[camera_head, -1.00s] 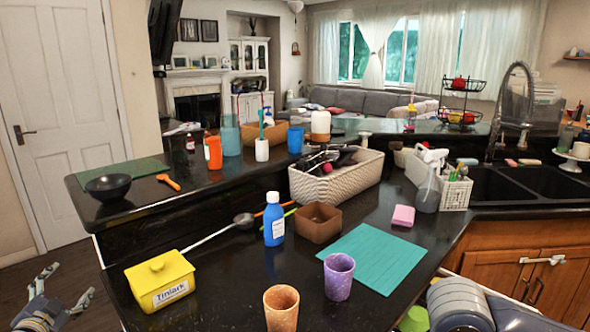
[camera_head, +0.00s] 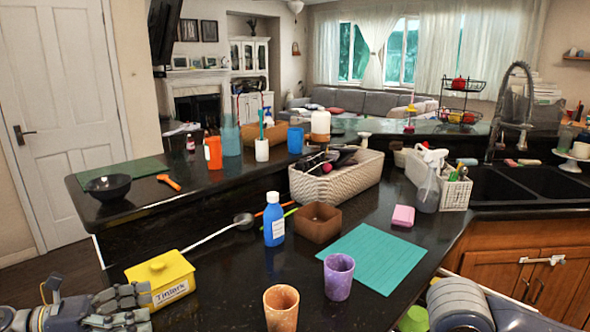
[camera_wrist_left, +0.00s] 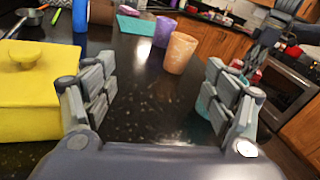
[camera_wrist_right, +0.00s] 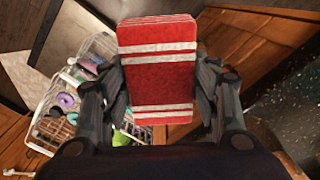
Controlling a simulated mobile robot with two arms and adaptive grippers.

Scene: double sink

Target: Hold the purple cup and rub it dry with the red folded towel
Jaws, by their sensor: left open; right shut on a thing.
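The purple cup (camera_head: 338,277) stands upright on the black counter, at the front left corner of a teal mat. It also shows in the left wrist view (camera_wrist_left: 163,32), behind the orange cup. My left gripper (camera_wrist_left: 160,88) is open and empty. In the head view it is at the lower left (camera_head: 146,307), in front of the yellow box and well left of the purple cup. My right gripper (camera_wrist_right: 160,85) is shut on the red folded towel (camera_wrist_right: 158,72), which has white stripes. The towel and right fingers are outside the head view; only my right arm shows there.
An orange speckled cup (camera_head: 281,308) stands between my left gripper and the purple cup. A yellow lidded box (camera_head: 162,279), a blue bottle (camera_head: 273,220) and a brown bowl (camera_head: 318,223) are nearby. The teal mat (camera_head: 378,258) is bare. A wire rack (camera_wrist_right: 70,95) is below the towel.

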